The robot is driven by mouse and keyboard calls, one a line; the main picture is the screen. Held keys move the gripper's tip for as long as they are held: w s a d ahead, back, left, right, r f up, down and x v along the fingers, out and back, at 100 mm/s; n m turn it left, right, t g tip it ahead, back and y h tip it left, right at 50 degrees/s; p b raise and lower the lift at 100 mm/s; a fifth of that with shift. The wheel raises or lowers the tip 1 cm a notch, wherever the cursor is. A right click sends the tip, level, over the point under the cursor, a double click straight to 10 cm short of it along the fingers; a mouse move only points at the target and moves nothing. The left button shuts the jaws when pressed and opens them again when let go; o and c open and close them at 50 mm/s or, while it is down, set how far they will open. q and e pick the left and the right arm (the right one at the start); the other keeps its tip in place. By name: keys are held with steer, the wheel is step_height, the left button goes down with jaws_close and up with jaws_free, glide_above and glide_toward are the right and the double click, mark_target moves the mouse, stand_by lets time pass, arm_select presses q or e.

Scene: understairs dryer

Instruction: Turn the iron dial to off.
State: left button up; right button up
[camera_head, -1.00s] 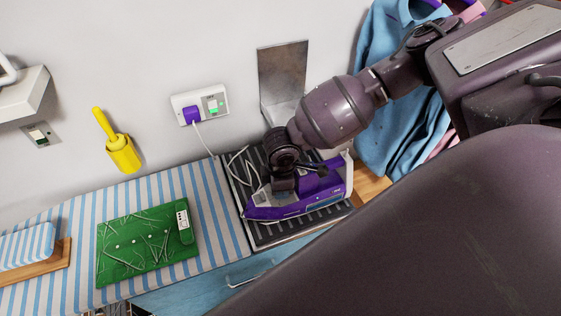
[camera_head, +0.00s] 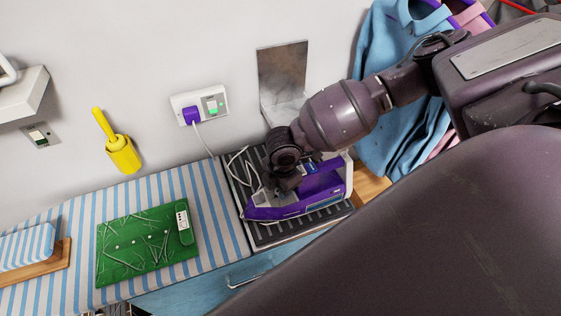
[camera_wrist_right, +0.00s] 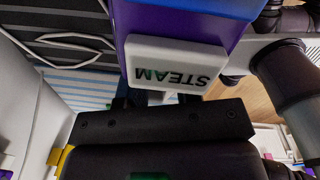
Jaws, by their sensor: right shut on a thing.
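The purple and white iron (camera_head: 322,188) lies on a dark ribbed rest at the right end of the counter. My right gripper (camera_head: 285,182) reaches down onto the front top of the iron. In the right wrist view a white block marked STEAM (camera_wrist_right: 172,66), upside down, is just beyond the gripper (camera_wrist_right: 158,99). The dark fingers are closed around a small white part under this block, which looks like the dial. The dial's setting is hidden. My left gripper is out of view.
The ribbed rest (camera_head: 262,233) has a white cord looped on it, leading to a wall socket (camera_head: 199,103). A metal plate (camera_head: 283,72) stands on the wall behind. A green board (camera_head: 146,245) lies on the striped cover. A blue shirt (camera_head: 385,125) hangs at right.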

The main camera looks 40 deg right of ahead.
stand_by(0.4)
steer(key=o, duration=0.9)
steer(key=shift+r, duration=0.1)
steer(key=r, duration=1)
steer(key=shift+s+r, duration=0.25)
steer(key=shift+r, duration=0.1)
